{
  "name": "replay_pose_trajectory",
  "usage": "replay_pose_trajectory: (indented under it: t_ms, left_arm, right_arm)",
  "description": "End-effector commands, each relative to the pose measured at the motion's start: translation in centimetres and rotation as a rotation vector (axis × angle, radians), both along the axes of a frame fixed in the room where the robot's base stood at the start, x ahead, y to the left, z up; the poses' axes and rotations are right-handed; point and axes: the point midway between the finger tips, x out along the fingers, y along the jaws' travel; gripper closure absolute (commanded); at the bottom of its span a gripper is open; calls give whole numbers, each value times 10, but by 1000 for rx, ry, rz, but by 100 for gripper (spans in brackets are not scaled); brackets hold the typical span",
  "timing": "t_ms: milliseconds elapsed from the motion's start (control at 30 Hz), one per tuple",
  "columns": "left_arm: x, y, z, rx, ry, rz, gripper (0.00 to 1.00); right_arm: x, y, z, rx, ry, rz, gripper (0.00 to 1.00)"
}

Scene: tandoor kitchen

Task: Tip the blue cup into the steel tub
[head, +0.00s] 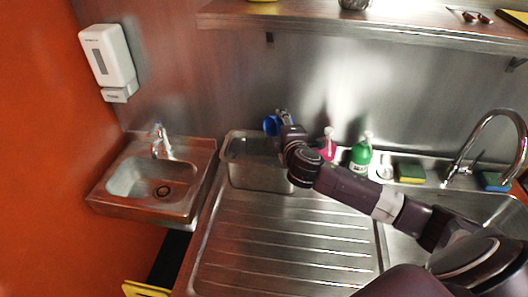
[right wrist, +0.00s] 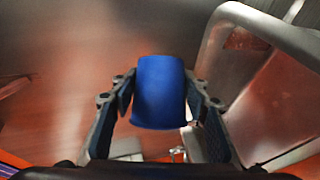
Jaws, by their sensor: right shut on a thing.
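The blue cup (head: 271,126) is held up by my right gripper (head: 281,119), above the back part of the steel tub (head: 236,172). In the right wrist view the blue cup (right wrist: 161,92) sits between the two fingers of my right gripper (right wrist: 160,100), which are shut on it. The cup looks tilted in the head view; its contents cannot be seen. The steel tub stands on the left end of the ribbed drainboard, and its rim also shows in the right wrist view (right wrist: 270,28). My left gripper is not in view.
A small hand sink (head: 130,180) with a tap is left of the tub. Right of the tub stand a pink bottle (head: 327,150), a green bottle (head: 360,155) and sponges (head: 410,172). A shelf (head: 380,25) runs above. The ribbed drainboard (head: 280,245) is clear in front.

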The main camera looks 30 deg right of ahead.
Motion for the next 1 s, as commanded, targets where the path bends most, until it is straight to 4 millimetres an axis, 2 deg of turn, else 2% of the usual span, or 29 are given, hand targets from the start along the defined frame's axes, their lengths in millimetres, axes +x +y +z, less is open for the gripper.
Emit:
replay_pose_trajectory:
  t_ms: [33, 133, 1000]
  left_arm:
    - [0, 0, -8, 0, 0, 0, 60]
    - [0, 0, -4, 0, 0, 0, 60]
    - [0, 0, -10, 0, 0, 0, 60]
  right_arm:
    - [0, 4, -4, -23, -5, 1, 87]
    - [0, 3, 2, -49, -8, 0, 87]
    - [-1, 6, 5, -158, -23, 1, 87]
